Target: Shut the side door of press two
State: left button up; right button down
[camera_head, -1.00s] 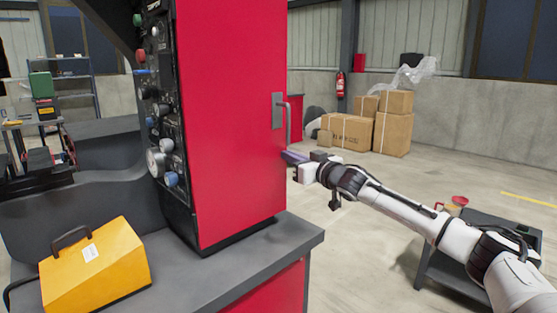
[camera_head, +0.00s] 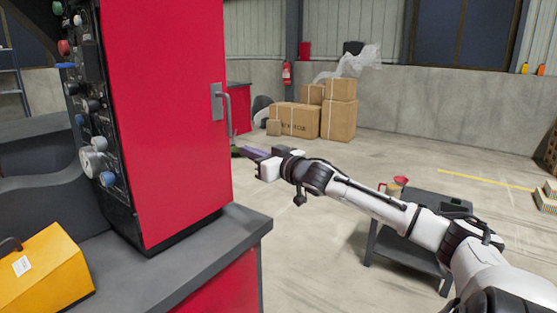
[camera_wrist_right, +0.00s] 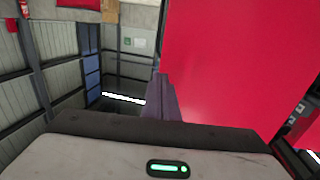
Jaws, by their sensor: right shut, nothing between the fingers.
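The side door is a tall red panel (camera_head: 175,120) on the black press body with its control panel (camera_head: 95,120). A metal handle (camera_head: 222,105) sits near its right edge. I cannot tell whether the door is fully shut or ajar. My right gripper (camera_head: 240,152) is shut and empty, its purple fingers by the door's right edge, below the handle. In the right wrist view the shut fingers (camera_wrist_right: 160,98) lie along the edge of the red panel (camera_wrist_right: 235,65); contact is unclear. My left gripper is out of view.
A yellow case (camera_head: 45,270) lies on the grey bench (camera_head: 190,262) at front left. A dark table (camera_head: 410,240) with a red funnel-like item stands at right, under my right arm. Cardboard boxes (camera_head: 338,118) are stacked at the back wall. Open floor lies between.

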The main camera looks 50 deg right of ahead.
jog(key=s+p, duration=0.1)
jog(key=s, duration=0.7)
jog(key=shift+p, duration=0.4)
